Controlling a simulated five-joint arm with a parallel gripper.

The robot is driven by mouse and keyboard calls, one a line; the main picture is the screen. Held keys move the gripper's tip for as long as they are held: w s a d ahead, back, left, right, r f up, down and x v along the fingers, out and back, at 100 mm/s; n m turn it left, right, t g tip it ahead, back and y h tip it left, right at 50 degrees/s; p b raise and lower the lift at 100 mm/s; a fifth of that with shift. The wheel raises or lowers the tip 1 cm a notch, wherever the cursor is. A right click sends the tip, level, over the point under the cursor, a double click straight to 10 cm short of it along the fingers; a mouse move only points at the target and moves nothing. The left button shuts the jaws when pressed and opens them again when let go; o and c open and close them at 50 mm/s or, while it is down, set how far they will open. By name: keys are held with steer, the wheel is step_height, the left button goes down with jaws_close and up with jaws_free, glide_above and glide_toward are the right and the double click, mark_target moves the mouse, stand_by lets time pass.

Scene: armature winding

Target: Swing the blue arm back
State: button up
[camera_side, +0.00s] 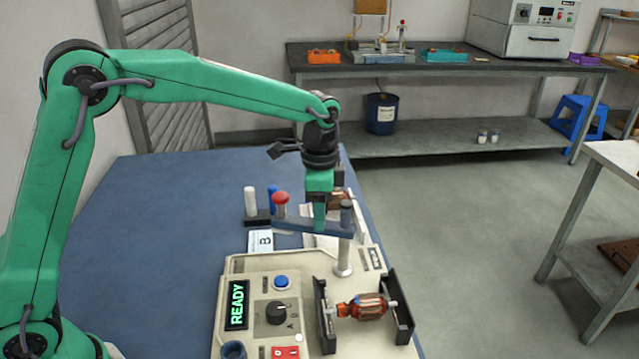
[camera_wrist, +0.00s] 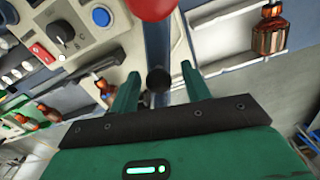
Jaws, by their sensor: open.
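The blue arm (camera_side: 295,226) is a flat bar on the cream machine (camera_side: 250,268). It runs from a red knob (camera_side: 281,198) at its left end to an upright metal post (camera_side: 344,258) at its right. In the wrist view the blue arm (camera_wrist: 157,45) runs up the middle to the red knob (camera_wrist: 151,6). My gripper (camera_side: 319,230) points down over the bar near the post. In the wrist view my gripper (camera_wrist: 160,76) is open, with a dark round cap (camera_wrist: 158,80) showing between its green fingers. I cannot tell whether the fingers touch the bar.
A copper-wound armature (camera_side: 368,306) lies in a black cradle at the machine's front right. The panel has a lit READY display (camera_side: 237,304), a blue button (camera_side: 282,281) and a black dial (camera_side: 277,312). White and blue cylinders (camera_side: 250,202) stand behind. The blue table's left is clear.

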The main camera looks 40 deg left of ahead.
steer(key=shift+r, duration=3.55)
steer(key=shift+a, duration=0.1)
steer(key=shift+s+a+r, duration=0.1)
steer(key=shift+s+r, duration=0.05)
steer(key=shift+r, duration=0.05)
steer(key=s+a+r+n+t, duration=0.2)
steer(key=s+a+n, duration=0.25)
steer(key=s, duration=0.45)
steer(key=s+a+r+n+t, duration=0.25)
steer(key=s+a, duration=0.35)
steer(key=s, duration=0.3)
steer(key=s+a+f+n+t, duration=0.1)
steer(key=s+a+f+n, duration=0.1)
steer(key=s, duration=0.5)
steer(key=shift+s+f+n, duration=0.25)
steer(key=shift+f+n, duration=0.35)
steer(key=shift+n, duration=0.4)
